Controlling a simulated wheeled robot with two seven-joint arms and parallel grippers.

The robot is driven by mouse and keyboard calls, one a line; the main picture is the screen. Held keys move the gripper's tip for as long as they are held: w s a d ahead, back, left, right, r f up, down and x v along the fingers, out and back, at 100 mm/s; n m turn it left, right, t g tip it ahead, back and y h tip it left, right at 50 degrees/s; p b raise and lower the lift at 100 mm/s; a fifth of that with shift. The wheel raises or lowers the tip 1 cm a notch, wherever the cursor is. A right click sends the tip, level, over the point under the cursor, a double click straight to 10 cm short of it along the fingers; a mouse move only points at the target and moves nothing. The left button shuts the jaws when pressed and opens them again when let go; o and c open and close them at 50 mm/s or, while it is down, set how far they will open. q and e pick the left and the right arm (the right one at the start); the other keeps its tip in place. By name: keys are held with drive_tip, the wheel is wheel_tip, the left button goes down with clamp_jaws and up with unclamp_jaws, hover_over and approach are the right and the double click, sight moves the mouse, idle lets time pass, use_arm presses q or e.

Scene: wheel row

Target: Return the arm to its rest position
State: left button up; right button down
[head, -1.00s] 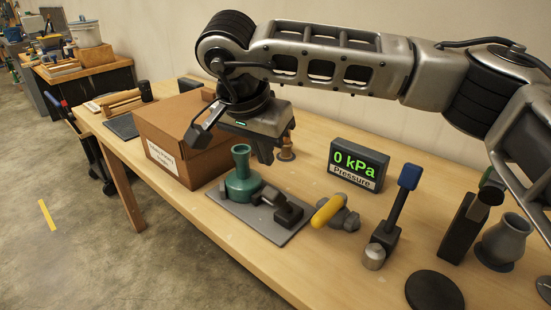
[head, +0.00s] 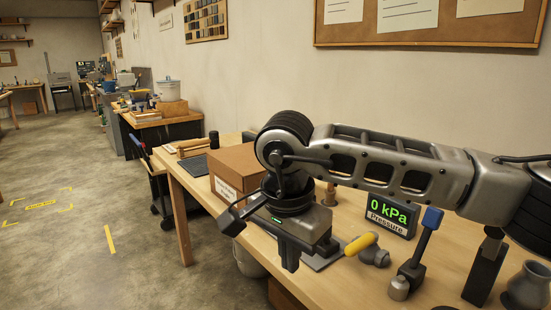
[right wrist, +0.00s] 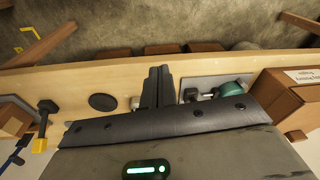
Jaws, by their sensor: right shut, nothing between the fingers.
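My right arm (head: 375,165) reaches in from the right over the wooden bench. My right gripper (head: 290,262) points down with its fingers together and nothing between them, in front of the cardboard box near the bench's front edge. In the right wrist view its closed fingers (right wrist: 158,88) show over the bench top, apart from the grey plate (right wrist: 190,82) with the green fitting (right wrist: 232,90). In the head view the gripper hides the green fitting and most of the plate. My left gripper is not in view.
The cardboard box (head: 238,162) stands behind the gripper. To its right are a yellow-handled valve (head: 361,243), a pressure display (head: 390,213) reading 0 kPa, a blue-tipped lever (head: 425,235) and a grey vase-like pot (head: 528,288). Open floor (head: 75,240) lies to the left.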

drive_tip(key=s+a+f+m+g+y, duration=0.2)
drive_tip(key=s+a+f+g+y, duration=0.2)
drive_tip(key=s+a+g+y, duration=0.6)
drive_tip(key=s+a+r+m+y, duration=0.6)
drive_tip(key=r+m+y, duration=0.2)
drive_tip(key=r, duration=0.1)
drive_tip(key=w+d+m+t+y+p, duration=0.1)
drive_tip(key=w+d+m+t+y, duration=0.25)
drive_tip(key=m+t, duration=0.65)
drive_tip(key=w+d+m+t+y, duration=0.25)
drive_tip(key=w+m+t, duration=0.25)
drive_tip(key=m+t, duration=0.5)
drive_tip(key=w+d+f+m+t+h, duration=0.25)
drive_tip(key=d+f+m+h, duration=0.2)
drive_tip(key=m, duration=0.45)
drive_tip(key=w+d+f+m+t+h, duration=0.1)
drive_tip(key=d+f+m+t+h, duration=0.4)
drive_tip(key=m, duration=0.4)
drive_tip(key=s+d+f+m+g+h, duration=0.4)
drive_tip(key=s+d+f+m+h, duration=0.1)
drive_tip(key=f, duration=0.5)
drive_tip(key=s+d+f+m+g+h+p, duration=0.1)
drive_tip(key=s+d+f+m+g+h, duration=0.3)
drive_tip(key=f, duration=0.7)
drive_tip(key=s+d+m+h, duration=0.1)
drive_tip(key=s+d+m, duration=0.1)
drive_tip(key=d+m, duration=0.1)
drive_tip(key=shift+s+f+m, duration=0.2)
drive_tip(key=shift+s+m, duration=0.2)
drive_tip(key=shift+m, duration=0.5)
